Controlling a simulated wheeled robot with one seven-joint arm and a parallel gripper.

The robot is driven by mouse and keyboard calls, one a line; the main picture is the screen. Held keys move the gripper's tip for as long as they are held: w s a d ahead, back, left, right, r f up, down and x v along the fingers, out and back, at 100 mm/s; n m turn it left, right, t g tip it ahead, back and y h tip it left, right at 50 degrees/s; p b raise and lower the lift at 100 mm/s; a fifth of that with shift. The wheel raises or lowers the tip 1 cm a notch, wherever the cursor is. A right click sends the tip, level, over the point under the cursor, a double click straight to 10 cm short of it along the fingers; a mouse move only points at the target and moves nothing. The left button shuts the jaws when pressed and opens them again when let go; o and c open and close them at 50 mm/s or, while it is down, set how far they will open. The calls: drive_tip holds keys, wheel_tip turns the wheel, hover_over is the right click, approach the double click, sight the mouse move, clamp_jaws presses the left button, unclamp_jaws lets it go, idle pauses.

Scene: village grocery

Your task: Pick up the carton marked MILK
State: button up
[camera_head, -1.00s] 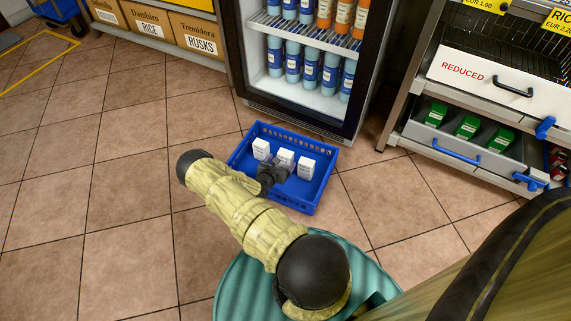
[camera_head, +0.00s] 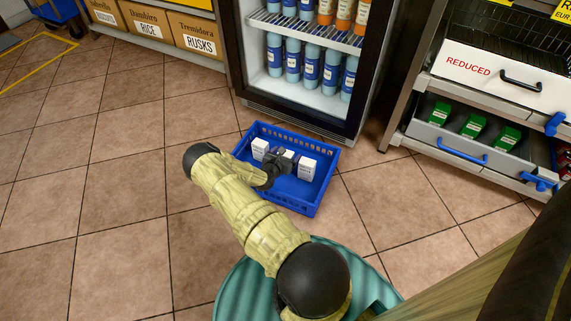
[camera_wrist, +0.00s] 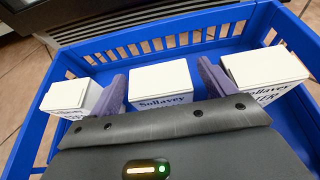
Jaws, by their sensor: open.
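Three white cartons stand in a row in a blue crate (camera_head: 322,190) on the floor. The left carton (camera_wrist: 72,97), middle carton (camera_wrist: 160,84) and right carton (camera_wrist: 265,72) all show in the wrist view. "Sollavey" reads on the left and middle ones. The right one's lower line ends in "ER". The word MILK is not readable on any; the middle carton's lower print is hidden by my gripper. My gripper (camera_wrist: 162,72) is open, with one finger on each side of the middle carton. In the head view my gripper (camera_head: 275,168) partly covers that carton.
A glass-door fridge with bottles (camera_head: 310,66) stands just behind the crate. A shelf unit with a REDUCED drawer (camera_head: 490,78) and a tray of green packs is at right. Tiled floor (camera_head: 130,190) is clear at left.

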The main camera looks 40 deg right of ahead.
idle(0.5)
drive_tip(key=c, duration=1.2)
drive_tip(key=shift+r, duration=0.15)
wheel_tip(320, 180, up, 10)
drive_tip(key=p, duration=0.7)
